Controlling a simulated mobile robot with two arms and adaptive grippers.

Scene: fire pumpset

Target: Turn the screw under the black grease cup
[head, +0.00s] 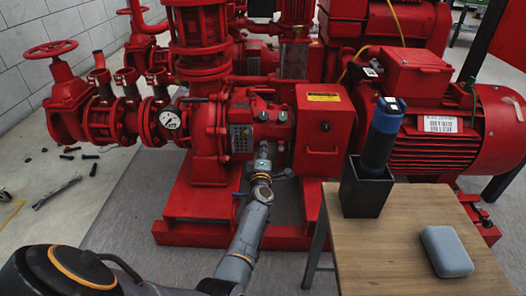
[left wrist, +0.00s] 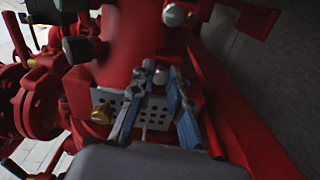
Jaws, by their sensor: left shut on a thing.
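My left gripper (head: 263,152) reaches up to the front of the red pump housing (head: 210,130). A black cylindrical cup (left wrist: 78,48), likely the grease cup, sticks out to the left of the fingertips. I cannot tell whether the held piece is directly under it. My right gripper is not in view.
A wooden table (head: 400,245) at the right bears a black holder (head: 364,190) with a blue-topped cylinder (head: 381,135) and a grey case (head: 446,251). A pressure gauge (head: 170,119) is left of the pump. Loose tools (head: 57,191) lie on the floor.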

